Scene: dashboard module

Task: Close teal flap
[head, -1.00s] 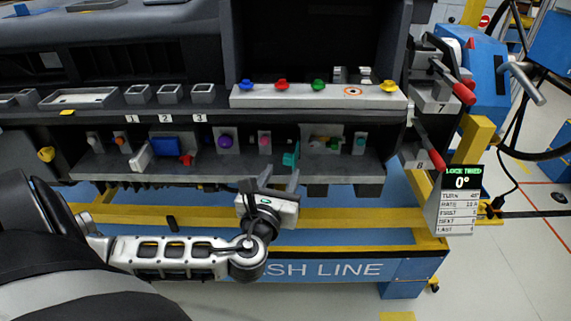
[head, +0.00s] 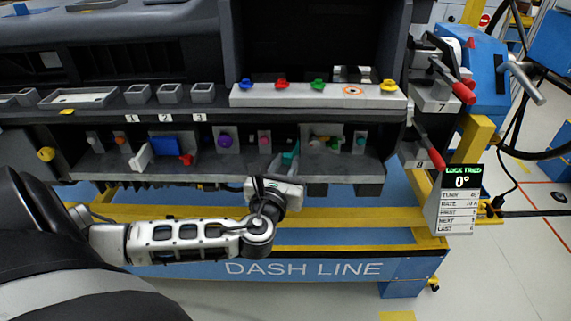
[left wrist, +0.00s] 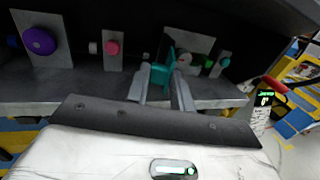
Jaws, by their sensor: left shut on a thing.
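The teal flap (head: 290,155) stands out from the lower shelf of the dashboard module, left of a grey plate. My left gripper (head: 284,168) reaches up to it from below. In the left wrist view the teal flap (left wrist: 158,74) sits between the two fingertips of my left gripper (left wrist: 162,80), which is shut on it. The fingers hide part of the flap and its hinge. My right gripper is not in view.
A pink knob (head: 264,137) and a purple knob (head: 225,141) sit left of the flap. A grey plate with small parts (head: 325,140) is close on its right. The shelf's front edge (head: 220,171) runs just behind my gripper.

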